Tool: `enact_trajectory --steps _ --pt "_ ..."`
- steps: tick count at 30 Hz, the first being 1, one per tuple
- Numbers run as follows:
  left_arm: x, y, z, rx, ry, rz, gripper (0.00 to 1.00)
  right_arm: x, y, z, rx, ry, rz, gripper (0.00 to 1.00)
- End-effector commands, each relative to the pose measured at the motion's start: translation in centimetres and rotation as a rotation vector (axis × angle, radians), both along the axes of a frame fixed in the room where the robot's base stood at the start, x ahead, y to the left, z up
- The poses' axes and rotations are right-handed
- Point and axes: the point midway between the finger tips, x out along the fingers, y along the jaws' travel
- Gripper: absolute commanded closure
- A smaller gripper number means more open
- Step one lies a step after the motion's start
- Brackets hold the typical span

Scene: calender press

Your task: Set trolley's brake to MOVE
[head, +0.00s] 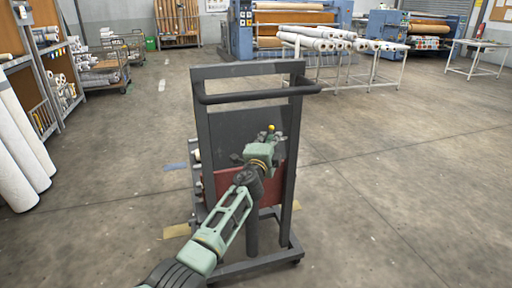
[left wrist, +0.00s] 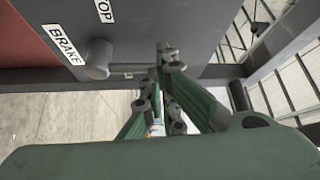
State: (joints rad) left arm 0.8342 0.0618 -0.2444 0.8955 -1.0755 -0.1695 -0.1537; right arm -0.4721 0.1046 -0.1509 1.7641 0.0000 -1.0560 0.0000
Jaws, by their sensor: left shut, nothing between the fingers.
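The trolley (head: 247,70) stands upright in front of me, a dark grey frame with a push bar and a dark panel. My left gripper (head: 268,138) is at the panel's right part, beside a small yellow knob. In the left wrist view, a grey brake lever (left wrist: 125,68) runs right from a round hub on a grey plate. A BRAKE label (left wrist: 63,45) and a partly cut-off label reading "TOP" (left wrist: 104,10) are on the plate. My left gripper (left wrist: 157,85) is shut and empty, its fingertips at the lever's right end; contact is unclear. No MOVE label shows. My right gripper is out of view.
White rolls (head: 22,140) lean by shelving at the left. A table of rolls (head: 335,42) and blue machines (head: 242,30) stand behind the trolley. The concrete floor (head: 410,170) to the right is clear.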

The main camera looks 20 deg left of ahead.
Motion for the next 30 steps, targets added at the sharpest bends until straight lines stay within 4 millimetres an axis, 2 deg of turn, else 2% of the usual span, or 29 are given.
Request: enact_trajectory --steps 8,15,21,30 --pt "0.5 -0.6 0.5 0.104 0.063 0.0 1.0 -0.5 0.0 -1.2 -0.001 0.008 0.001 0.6" --pt "1.1 -1.6 0.1 0.106 0.07 -0.001 1.0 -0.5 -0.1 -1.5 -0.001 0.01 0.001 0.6" --pt "1.7 -2.4 -0.3 0.106 0.068 -0.001 1.0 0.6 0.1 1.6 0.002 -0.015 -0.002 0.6" --pt "1.5 -2.3 0.0 0.106 0.068 0.0 1.0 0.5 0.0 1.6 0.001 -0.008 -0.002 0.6"
